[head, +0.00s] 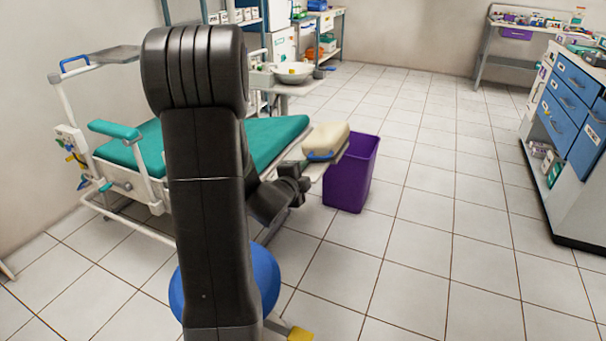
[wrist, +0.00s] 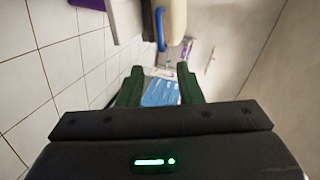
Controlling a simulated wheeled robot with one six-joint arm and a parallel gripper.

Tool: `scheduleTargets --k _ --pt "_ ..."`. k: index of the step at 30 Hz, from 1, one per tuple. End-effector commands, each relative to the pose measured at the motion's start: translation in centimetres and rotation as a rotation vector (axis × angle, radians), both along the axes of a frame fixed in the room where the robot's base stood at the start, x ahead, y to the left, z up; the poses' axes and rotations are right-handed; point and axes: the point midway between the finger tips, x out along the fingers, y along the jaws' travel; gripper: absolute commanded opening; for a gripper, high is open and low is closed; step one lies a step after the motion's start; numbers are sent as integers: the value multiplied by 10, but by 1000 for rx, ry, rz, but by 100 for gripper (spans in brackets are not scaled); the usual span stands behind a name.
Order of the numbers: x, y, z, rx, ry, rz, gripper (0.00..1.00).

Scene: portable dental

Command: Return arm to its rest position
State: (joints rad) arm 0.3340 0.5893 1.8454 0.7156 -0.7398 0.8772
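My black arm (head: 203,180) stands upright in the middle of the head view and hides part of the room behind it. Its wrist end shows to the right of the upright link, near the foot of the dental chair (head: 275,140). In the wrist view the two dark green fingers of my gripper (wrist: 159,86) are spread well apart. A blue and white shape (wrist: 160,92) shows in the gap, seemingly beyond the fingers. I see nothing clearly held. The fingertips are hard to make out in the head view.
A cream cushion (head: 326,141) with a blue strap lies at the chair's foot end, close to my wrist. A purple bin (head: 352,175) stands beside it. A blue round seat (head: 264,277) is partly behind my arm. A blue-drawer cabinet (head: 570,105) stands right. The middle floor is clear.

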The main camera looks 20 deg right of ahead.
Motion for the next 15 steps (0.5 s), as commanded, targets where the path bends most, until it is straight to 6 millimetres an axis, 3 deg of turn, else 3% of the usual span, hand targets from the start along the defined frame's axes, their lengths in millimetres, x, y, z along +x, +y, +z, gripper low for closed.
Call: scheduleTargets --k 10,15 --pt "3 -3 -1 0 0 -1 33" --pt "16 -17 -7 0 -1 -2 33"
